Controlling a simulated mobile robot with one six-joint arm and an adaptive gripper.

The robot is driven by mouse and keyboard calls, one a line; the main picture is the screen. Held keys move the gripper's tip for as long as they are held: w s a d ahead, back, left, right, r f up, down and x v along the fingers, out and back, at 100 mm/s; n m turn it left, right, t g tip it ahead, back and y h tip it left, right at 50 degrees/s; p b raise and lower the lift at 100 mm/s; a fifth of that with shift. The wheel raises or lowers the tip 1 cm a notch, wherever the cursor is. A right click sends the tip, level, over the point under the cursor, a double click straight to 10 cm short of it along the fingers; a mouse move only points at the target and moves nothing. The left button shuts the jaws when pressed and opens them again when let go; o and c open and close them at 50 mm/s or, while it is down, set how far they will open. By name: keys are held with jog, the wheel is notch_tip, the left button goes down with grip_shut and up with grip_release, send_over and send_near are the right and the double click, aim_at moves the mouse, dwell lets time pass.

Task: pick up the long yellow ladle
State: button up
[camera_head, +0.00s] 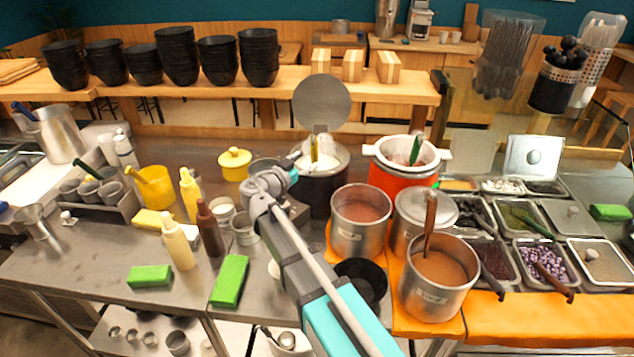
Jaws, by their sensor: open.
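A yellow upright handle (314,150), which looks like the long yellow ladle's, stands in a dark round pot (325,192) with pale contents. The ladle's lower end is hidden inside the pot. My arm reaches up from the bottom middle, and my gripper (294,163) is at the pot's left side, just left of the yellow handle. The gripper is small in this view; it is open and does not appear to hold the handle. I cannot tell the exact gap between them.
The pot's round lid (322,103) stands raised behind it. An orange pot (392,178) and steel pots (360,225) stand to the right. Sauce bottles (190,193), a yellow lidded pot (235,163) and a yellow tub (156,187) stand left. Topping trays (590,262) fill the right side.

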aim_at(311, 155)
jog(key=shift+x, duration=2.45)
jog(key=shift+a+r, duration=0.1)
jog(key=shift+r, duration=0.1)
jog(key=shift+c, duration=0.3)
grip_shut()
